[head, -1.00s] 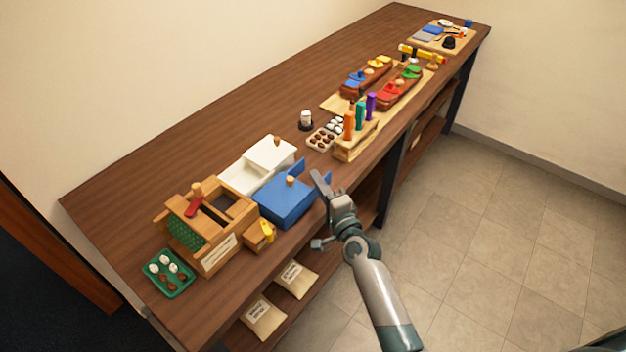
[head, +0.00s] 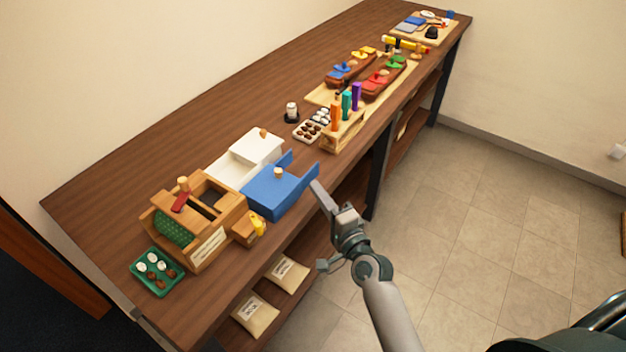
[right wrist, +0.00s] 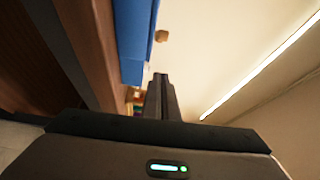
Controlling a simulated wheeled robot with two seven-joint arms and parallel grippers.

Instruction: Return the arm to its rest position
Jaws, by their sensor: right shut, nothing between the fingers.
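My right gripper (head: 322,196) is shut and empty, just off the front edge of the long wooden bench (head: 130,160). Its fingertips are close to the right side of the blue box (head: 272,197); I cannot tell if they touch. In the right wrist view the shut fingers (right wrist: 161,95) point past the blue box (right wrist: 132,40). My left gripper is not in view.
A white box (head: 232,168), a wooden box (head: 211,249) and a green tray (head: 143,277) stand on the near bench. Farther along are a peg rack (head: 340,136) and boards with coloured parts. Sacks (head: 256,316) lie on the lower shelf. The tiled floor (head: 470,230) at right is clear.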

